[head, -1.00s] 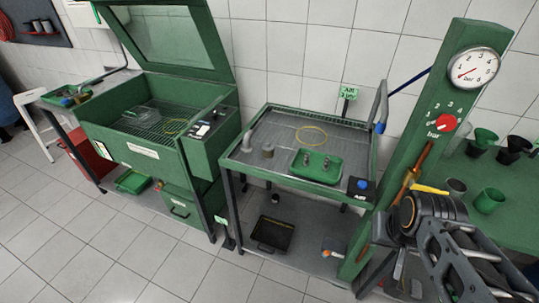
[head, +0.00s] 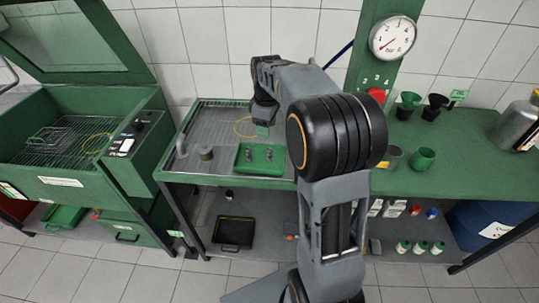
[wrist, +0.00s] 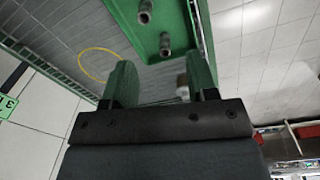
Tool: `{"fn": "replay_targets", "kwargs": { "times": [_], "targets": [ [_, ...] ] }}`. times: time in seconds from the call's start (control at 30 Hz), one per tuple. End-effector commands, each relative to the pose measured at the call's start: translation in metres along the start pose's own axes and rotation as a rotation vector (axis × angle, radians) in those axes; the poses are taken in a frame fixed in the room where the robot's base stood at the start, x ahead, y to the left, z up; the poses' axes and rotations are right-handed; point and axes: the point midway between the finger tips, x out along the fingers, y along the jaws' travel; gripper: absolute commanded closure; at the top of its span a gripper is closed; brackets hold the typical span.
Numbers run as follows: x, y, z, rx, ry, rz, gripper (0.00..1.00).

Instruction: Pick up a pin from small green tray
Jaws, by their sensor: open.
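The small green tray (head: 258,169) sits on the grey work surface in the head view, with small grey metal pins (head: 249,155) standing in it. In the wrist view the tray (wrist: 128,20) is at the top, with one pin (wrist: 145,12) near the top edge and another pin (wrist: 165,42) lower. My gripper (head: 263,129) is at the back edge of the tray in the head view, apparently above it. In the wrist view its two green fingers (wrist: 161,80) are open with a gap between them. The lower pin appears just beyond this gap, not clasped.
A yellow ring (head: 243,127) lies on the grey surface behind the tray. A grey cylinder (head: 206,153) stands left of it. The green post with a pressure gauge (head: 393,38) and a green cup (head: 422,159) are to the right. A pale object (wrist: 182,80) between the fingers is unclear.

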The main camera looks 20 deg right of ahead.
Motion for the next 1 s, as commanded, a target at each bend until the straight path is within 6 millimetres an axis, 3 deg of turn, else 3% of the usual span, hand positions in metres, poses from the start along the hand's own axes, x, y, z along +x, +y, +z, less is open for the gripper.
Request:
{"fn": "replay_targets", "kwargs": {
  "times": [0.1, 0.27, 0.6, 1.0],
  "targets": [
    [0.01, 0.021, -0.001, -0.076, -0.014, -0.024, 0.47],
    [0.029, 0.032, 0.0, -0.124, -0.021, -0.038, 0.47],
    [0.085, 0.031, 0.002, -0.127, -0.022, -0.039, 0.47],
    [0.115, 0.028, 0.004, -0.126, -0.022, -0.039, 0.47]
  ]
}}
